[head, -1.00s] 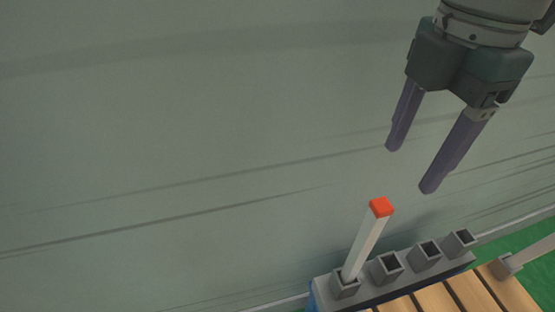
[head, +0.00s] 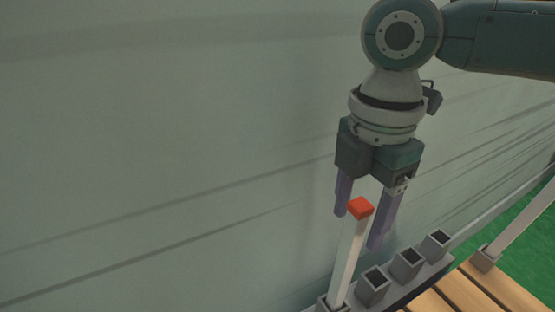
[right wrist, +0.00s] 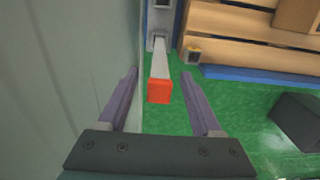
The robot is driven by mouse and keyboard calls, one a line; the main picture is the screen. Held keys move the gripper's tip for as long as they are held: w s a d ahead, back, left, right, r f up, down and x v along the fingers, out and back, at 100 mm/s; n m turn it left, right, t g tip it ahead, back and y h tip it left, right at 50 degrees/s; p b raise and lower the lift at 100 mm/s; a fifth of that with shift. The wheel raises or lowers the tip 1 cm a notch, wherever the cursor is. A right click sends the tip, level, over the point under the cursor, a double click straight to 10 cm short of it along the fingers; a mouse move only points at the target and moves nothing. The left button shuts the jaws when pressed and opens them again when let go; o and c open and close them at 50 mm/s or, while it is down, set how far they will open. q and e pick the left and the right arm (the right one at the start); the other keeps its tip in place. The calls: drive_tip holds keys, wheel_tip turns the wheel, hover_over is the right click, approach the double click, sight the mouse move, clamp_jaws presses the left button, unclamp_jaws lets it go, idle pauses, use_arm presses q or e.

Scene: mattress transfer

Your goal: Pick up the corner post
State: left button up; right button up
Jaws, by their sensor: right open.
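The corner post (head: 347,262) is a slim white post with a red-orange top, standing nearly upright in the leftmost grey socket (head: 334,303) in the head view. In the right wrist view the post (right wrist: 159,66) shows from above, its red cap between the finger lines. My right gripper (head: 358,230) is open and empty, pointing down with its purple fingers on either side of the post's top in the head view. I cannot tell whether a finger touches it. In the right wrist view the gripper (right wrist: 163,100) spans the red cap. My left gripper is not in view.
Several empty grey sockets (head: 406,263) line up to the right of the post. Wooden slats (head: 495,288) and another white post (head: 525,220) lie further right. A large grey-green wall (head: 150,130) stands close behind. A dark block (right wrist: 297,120) is on the green floor.

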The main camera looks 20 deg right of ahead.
drive_tip(key=shift+f, duration=0.1)
clamp_jaws()
idle(0.4)
idle(0.9)
